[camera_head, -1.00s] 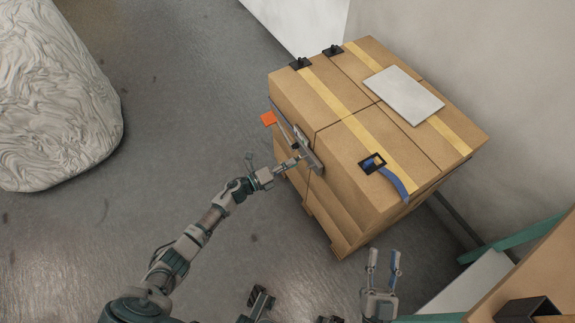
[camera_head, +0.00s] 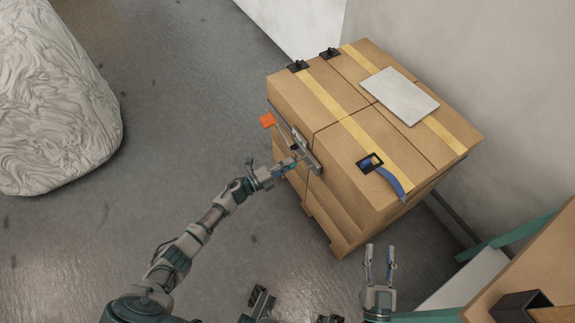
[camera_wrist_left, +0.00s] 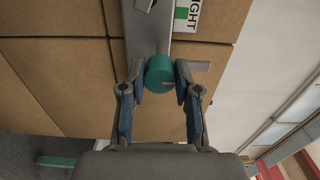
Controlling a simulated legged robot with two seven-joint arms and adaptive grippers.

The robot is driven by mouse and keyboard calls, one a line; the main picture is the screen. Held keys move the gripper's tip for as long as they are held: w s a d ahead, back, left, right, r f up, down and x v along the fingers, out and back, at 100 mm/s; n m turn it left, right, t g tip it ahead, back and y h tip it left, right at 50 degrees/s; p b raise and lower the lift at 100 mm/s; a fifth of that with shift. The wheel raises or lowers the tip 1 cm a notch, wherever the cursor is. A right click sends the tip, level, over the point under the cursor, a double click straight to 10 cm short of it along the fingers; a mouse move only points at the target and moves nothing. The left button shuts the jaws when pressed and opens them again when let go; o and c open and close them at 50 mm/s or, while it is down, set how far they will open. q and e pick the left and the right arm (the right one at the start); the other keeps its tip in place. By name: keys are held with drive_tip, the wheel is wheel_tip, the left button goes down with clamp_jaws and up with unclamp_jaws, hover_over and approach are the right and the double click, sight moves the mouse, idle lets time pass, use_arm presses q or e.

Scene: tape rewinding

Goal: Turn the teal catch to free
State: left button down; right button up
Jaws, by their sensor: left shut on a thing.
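The teal catch (camera_wrist_left: 160,73) is a round knob on a grey metal bar (camera_wrist_left: 150,45) in the left wrist view. My left gripper (camera_wrist_left: 159,84) is shut on it, one fingertip at each side. In the head view my left gripper (camera_head: 296,157) reaches the side of the carton stack, at the grey bar (camera_head: 306,152). The catch is too small to make out there. My right gripper (camera_head: 380,252) is open and empty at the bottom, apart from the cartons.
Taped cartons (camera_head: 345,140) stand on a pallet, with a grey plate (camera_head: 401,95), a blue strap (camera_head: 390,180) and black clips on top. An orange tag (camera_head: 267,120) sticks out beside the bar. A pale wrapped bulk (camera_head: 50,100) stands at left. The floor between is clear.

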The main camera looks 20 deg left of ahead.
use_arm(q)
drive_tip(key=shift+w+a, duration=0.1)
drive_tip(key=shift+a, duration=0.2)
drive_tip(key=c, duration=0.8)
unclamp_jaws()
drive_tip(key=shift+f, duration=0.1)
drive_tip(key=v, duration=1.2)
drive_tip(key=shift+a, duration=0.1)
drive_tip(key=shift+f, duration=0.1)
